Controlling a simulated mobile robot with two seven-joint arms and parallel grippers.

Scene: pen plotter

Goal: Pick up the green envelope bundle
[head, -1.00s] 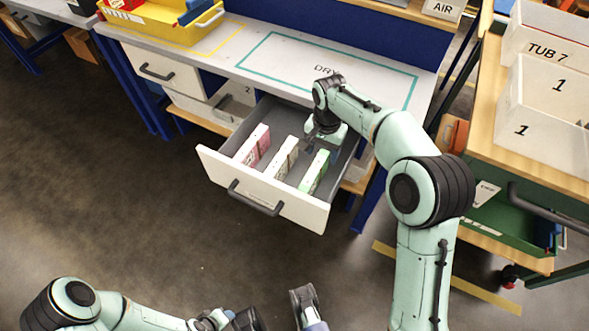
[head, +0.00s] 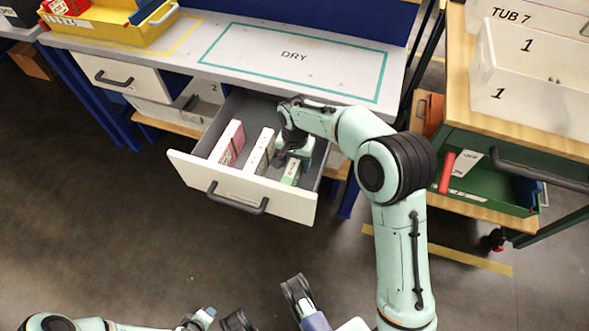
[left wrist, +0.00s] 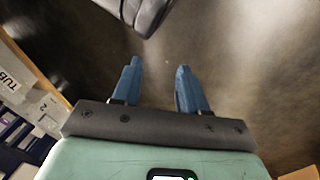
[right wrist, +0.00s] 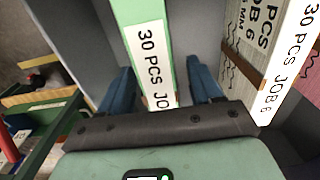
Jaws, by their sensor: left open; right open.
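The green envelope bundle (head: 291,172) stands on edge in the open drawer (head: 246,190), the rightmost of three bundles. My right gripper (head: 296,155) is directly over it and hides its rear part. In the right wrist view the green bundle (right wrist: 148,50), with a white label reading "30 PCS JO", lies between the open blue fingers of the right gripper (right wrist: 165,88). The fingers look apart from its sides; whether they touch it I cannot tell. My left gripper (left wrist: 158,88) is open and empty over the dark floor.
A white bundle (head: 258,151) and a pink bundle (head: 231,142) stand to the left in the same drawer. The bench (head: 300,62) marked DRY is behind the drawer. A cart with white tubs (head: 530,95) and a green drawer (head: 480,190) stands to the right.

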